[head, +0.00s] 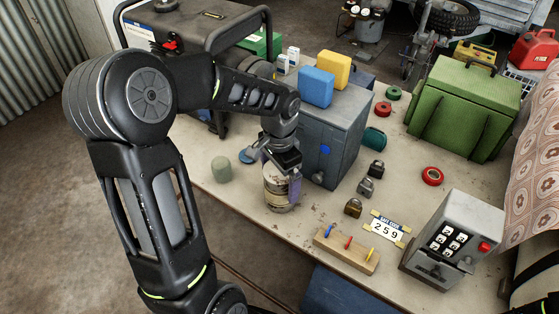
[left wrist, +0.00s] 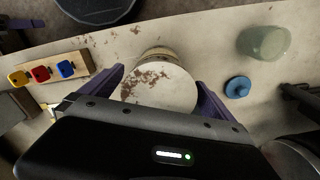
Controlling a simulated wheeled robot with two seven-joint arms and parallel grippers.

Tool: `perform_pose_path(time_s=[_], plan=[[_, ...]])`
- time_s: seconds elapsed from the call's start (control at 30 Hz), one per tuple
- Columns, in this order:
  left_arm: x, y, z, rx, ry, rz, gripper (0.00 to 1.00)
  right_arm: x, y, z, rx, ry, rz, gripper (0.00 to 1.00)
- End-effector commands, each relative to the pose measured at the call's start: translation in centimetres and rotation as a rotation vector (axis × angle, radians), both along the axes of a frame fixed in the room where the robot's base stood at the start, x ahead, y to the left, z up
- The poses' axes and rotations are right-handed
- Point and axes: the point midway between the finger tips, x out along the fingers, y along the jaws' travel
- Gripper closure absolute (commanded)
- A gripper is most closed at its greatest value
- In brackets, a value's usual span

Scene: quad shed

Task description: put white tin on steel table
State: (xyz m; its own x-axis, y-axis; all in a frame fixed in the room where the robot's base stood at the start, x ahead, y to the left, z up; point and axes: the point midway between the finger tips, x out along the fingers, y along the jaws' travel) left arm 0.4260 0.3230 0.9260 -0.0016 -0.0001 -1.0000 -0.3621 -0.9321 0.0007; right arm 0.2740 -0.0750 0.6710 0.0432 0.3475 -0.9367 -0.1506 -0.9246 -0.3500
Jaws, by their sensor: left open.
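The white tin (head: 277,196), rusty and cream-coloured, stands upright on the steel table (head: 222,211) near its front edge. Its round, rust-flecked lid (left wrist: 165,88) fills the middle of the left wrist view. My left gripper (head: 281,178) is right over the tin and points down. In the left wrist view my left gripper (left wrist: 160,82) is open, with one purple finger on each side of the tin. I cannot tell whether either finger touches it. The right gripper is not in view.
A grey metal cabinet (head: 335,135) with sponges on top stands behind the tin. A green cylinder (head: 221,169) and a blue knob-like piece (left wrist: 238,87) are beside it. Padlocks, a wooden key rack (head: 346,251) and a keypad box (head: 452,240) lie to the right.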

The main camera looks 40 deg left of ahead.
Motion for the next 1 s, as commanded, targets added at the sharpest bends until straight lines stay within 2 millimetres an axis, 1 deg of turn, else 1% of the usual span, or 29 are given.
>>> perform_pose_path(time_s=[0.17, 0.4, 0.5, 0.6, 0.73, 1.0], plan=[[0.1, 0.0, 2.6, 0.002, -0.007, 0.0, 0.0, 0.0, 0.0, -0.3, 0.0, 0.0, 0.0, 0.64], [0.1, 0.0, 7.7, 0.001, -0.007, 0.0, 0.0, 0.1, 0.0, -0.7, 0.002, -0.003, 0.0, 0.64], [0.1, 0.0, 9.5, 0.001, -0.005, 0.0, 0.0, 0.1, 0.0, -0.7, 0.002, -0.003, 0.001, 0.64], [0.1, 0.0, 10.7, 0.0, -0.004, -0.001, 0.0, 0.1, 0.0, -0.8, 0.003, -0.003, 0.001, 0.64], [0.0, -0.1, 11.4, -0.001, -0.002, -0.002, 0.0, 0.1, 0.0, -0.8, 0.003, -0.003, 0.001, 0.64], [0.0, 0.0, 11.5, 0.0, -0.001, -0.001, 0.0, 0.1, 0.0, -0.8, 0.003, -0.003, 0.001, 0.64]])
